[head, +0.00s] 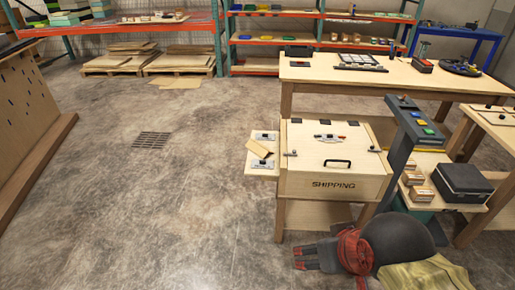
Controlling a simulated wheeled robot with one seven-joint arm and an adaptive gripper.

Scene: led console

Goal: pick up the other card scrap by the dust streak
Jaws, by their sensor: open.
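Flat tan cardboard pieces (180,82) lie on the concrete floor in front of the pallets, far back in the head view. They look overlapped, and I cannot tell how many there are. A small tan card-like piece (258,147) rests on the pale side shelf left of the SHIPPING box. I cannot tell which of these counts as a card scrap. Faint pale marks run over the floor, but no one dust streak stands out. My gripper (299,258) is low at the bottom centre, open, with fingers pointing left and nothing seen between them. It is far from the floor cardboard.
The wooden SHIPPING box (333,184) stands just beyond my gripper, beside a grey button console (416,122). A black case (461,180) sits on the right. A floor grate (152,140) lies in the open floor at left. A perforated wooden panel (30,115) stands at the left edge.

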